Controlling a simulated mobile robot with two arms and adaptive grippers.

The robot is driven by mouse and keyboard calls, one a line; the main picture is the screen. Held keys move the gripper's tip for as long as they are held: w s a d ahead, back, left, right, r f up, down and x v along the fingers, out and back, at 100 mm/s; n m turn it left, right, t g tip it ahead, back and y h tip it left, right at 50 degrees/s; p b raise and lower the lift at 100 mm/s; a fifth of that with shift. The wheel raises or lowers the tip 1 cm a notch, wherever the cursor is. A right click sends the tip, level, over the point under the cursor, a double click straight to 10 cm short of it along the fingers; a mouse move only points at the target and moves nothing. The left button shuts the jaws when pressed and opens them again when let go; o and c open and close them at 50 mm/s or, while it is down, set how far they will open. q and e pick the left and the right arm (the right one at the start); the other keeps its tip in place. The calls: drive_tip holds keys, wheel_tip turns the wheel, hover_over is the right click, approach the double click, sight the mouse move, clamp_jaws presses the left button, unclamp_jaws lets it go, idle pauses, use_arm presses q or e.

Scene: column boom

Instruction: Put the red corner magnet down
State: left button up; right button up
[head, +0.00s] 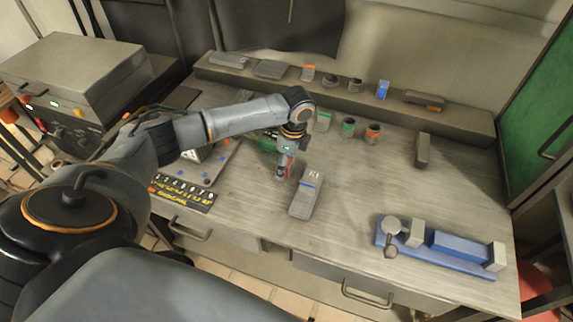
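My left arm reaches in from the left over the workbench (350,213), and its gripper (283,172) points down near the middle of the bench. A small strip of red, the red corner magnet (290,167), shows at the fingertips. The fingers look shut on it, and they hide most of it. It is low over the bench top; I cannot tell whether it touches the wood. My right gripper is not in view.
A blue vise (440,248) sits at the front right. Green and orange-banded cups (372,133) stand behind the gripper, and a grey block (423,150) is farther right. A black numbered strip (183,192) lies at left. A back shelf (340,97) holds small items. The bench centre-right is clear.

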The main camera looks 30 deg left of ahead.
use_arm(q)
drive_tip(key=shift+r, duration=0.1)
clamp_jaws()
